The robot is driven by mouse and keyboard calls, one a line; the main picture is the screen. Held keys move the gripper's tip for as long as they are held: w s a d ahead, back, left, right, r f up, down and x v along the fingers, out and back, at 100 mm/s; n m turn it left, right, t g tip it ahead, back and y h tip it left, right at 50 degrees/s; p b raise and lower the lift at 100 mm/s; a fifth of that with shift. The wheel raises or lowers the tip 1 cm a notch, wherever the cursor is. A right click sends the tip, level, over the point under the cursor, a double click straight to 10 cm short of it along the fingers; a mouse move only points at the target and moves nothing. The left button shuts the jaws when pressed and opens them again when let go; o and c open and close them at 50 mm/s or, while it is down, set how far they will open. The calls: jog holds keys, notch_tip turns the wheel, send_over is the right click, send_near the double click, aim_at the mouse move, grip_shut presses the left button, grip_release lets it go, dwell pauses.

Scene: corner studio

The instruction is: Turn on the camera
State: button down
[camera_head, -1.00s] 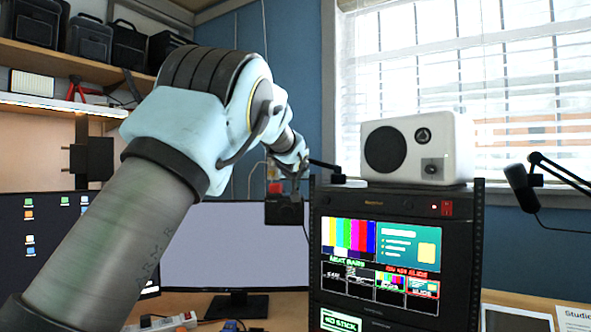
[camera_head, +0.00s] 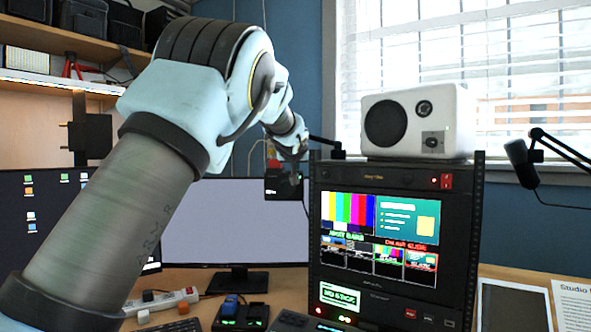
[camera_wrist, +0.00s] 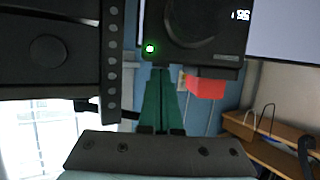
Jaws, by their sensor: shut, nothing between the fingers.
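The camera appears to be the small black box (camera_head: 275,187) beside the rack in the head view. In the wrist view the black box (camera_wrist: 205,30) fills the top middle, with a green light (camera_wrist: 150,48) lit at its lower left and small white characters at its upper right. My gripper (camera_head: 295,178) is in front of it in the head view. In the wrist view my gripper (camera_wrist: 160,70) has its green fingers together, the tips at the box's lower edge near the green light. Whether they touch is unclear.
A black rack (camera_head: 480,230) with lit screens stands close to the right of my gripper, with a white speaker (camera_head: 420,122) on top. A monitor (camera_head: 230,220) stands behind my arm. A red block (camera_wrist: 205,88) is near the fingers. A microphone arm (camera_head: 560,155) is at right.

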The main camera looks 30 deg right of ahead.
jog(key=shift+r+p, duration=0.5)
jog(key=shift+r, duration=0.3)
jog(key=shift+r, duration=0.1)
jog(key=shift+r, duration=0.35)
jog(key=b+v, duration=0.3)
jog(key=v, duration=0.8)
jog(key=shift+r+b, duration=0.2)
jog(key=shift+b, duration=0.2)
